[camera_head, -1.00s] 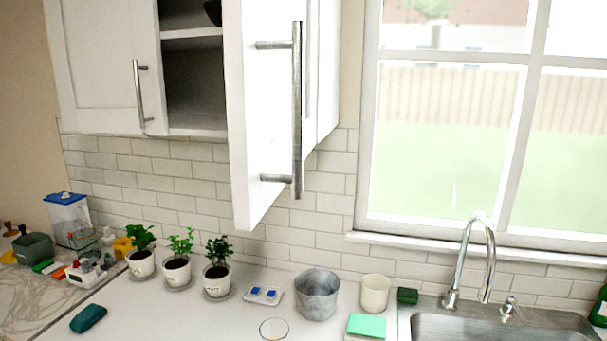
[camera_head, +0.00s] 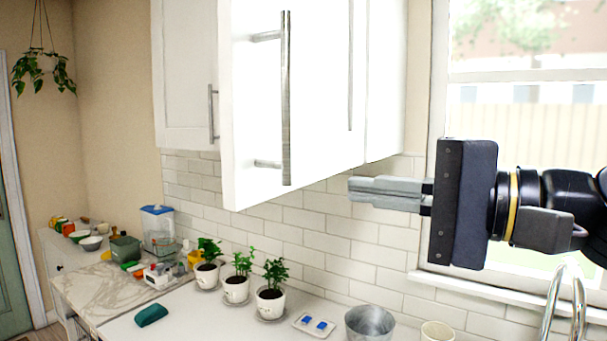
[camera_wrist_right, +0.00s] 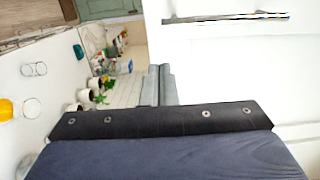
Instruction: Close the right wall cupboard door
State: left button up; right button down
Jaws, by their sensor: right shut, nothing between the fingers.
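The right wall cupboard door (camera_head: 325,100) is white and stands open, swung out towards me. Its long metal bar handle (camera_head: 286,98) is on the face turned to the right. The cupboard's inside is hidden behind the door. My right gripper (camera_head: 352,189) comes in from the right with its fingers shut and empty. In the picture its tips are just below the door's lower edge, right of the handle; I cannot tell if they touch. In the right wrist view, the shut fingers (camera_wrist_right: 160,70) show beside a large white surface, with the handle (camera_wrist_right: 225,18) above. My left gripper is not in view.
The left cupboard door (camera_head: 185,80) looks shut. Below, the counter holds potted plants (camera_head: 236,290), a small tray with blue pieces (camera_head: 314,325), a metal pot (camera_head: 370,323) and a cream cup (camera_head: 437,331). A window (camera_head: 530,110) is behind my right arm.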

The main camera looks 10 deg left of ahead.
aim_at(277, 180)
jog(key=p+x, duration=0.2)
jog(key=x, duration=0.6)
jog(key=shift+w+a+p, duration=0.15)
jog(key=shift+a+p, duration=0.15)
jog(key=shift+a, duration=0.05)
